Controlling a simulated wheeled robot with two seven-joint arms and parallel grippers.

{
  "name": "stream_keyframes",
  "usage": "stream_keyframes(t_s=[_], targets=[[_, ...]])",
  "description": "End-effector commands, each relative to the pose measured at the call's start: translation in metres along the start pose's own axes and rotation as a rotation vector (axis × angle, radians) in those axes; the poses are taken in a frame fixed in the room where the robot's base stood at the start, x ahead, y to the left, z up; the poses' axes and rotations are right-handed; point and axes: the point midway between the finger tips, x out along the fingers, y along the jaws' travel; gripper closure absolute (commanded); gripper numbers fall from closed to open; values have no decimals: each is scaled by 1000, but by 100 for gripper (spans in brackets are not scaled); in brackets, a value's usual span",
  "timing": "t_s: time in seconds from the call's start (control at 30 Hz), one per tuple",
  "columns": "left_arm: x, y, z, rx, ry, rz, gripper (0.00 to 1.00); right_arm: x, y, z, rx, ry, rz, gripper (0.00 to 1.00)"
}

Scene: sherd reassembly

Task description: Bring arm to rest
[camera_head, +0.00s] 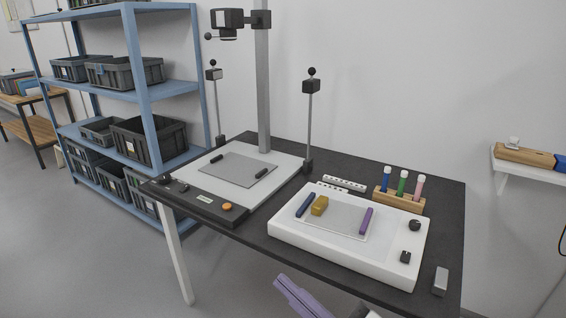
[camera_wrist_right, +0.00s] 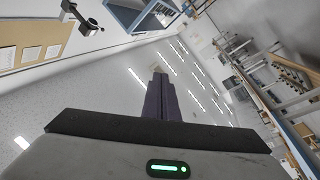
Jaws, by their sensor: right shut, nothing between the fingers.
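My right gripper (camera_head: 286,284) shows as purple-grey fingers at the bottom edge of the head view, in front of the dark table's front edge and apart from the things on it. In the right wrist view its fingers (camera_wrist_right: 159,78) are closed together with nothing between them. My left gripper is in neither view.
A camera stand (camera_head: 263,90) and a tube rack (camera_head: 399,200) stand behind. Blue shelves (camera_head: 145,85) are left.

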Motion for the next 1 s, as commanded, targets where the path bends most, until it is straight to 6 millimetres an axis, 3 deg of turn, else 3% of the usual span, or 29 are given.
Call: stream_keyframes(t_s=[0.1,0.2,0.33,0.5,0.6,0.7,1.0], targets=[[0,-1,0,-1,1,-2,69,-54,-17,70,248,-314,143,100],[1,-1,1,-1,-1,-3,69,-109,-44,116,417,-550,207,100],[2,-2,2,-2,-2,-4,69,-183,-91,151,604,-813,242,100],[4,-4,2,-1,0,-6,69,-252,-142,163,771,-1036,246,100],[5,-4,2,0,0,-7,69,-273,-158,163,821,-1101,242,100],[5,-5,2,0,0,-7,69,-282,-164,162,841,-1128,239,100],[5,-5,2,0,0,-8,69,-282,-165,162,842,-1129,238,100]])
